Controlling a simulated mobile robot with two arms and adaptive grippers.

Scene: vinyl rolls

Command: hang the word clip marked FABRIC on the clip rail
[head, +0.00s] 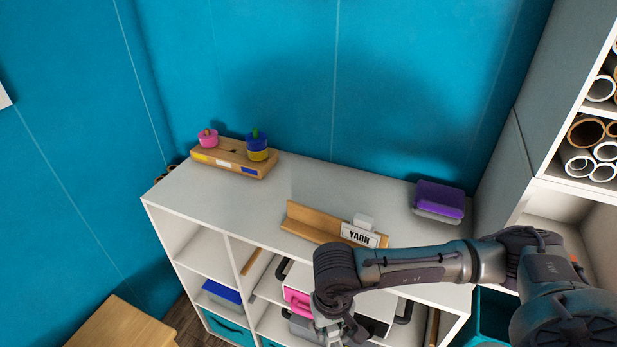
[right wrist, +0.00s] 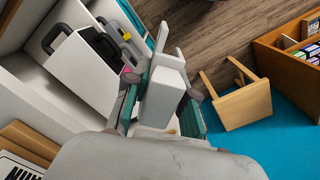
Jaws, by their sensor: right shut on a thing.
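My right gripper (right wrist: 160,108) is shut on a pale grey-white clip (right wrist: 163,92), held between its teal-lined fingers. No word can be read on the clip from this side, so I cannot tell its marking. In the head view the right gripper is at the bottom edge, in front of the shelf unit, and mostly hidden by its wrist. The wooden clip rail (head: 310,222) lies on the shelf unit's top. My left gripper is not in view.
The white shelf top (head: 200,207) also bears a wooden block (head: 234,158) with pink and blue-yellow pieces, and a purple-grey block (head: 438,200). My right arm crosses the shelf's front right. The wrist view shows a wooden stool (right wrist: 243,103) on the floor.

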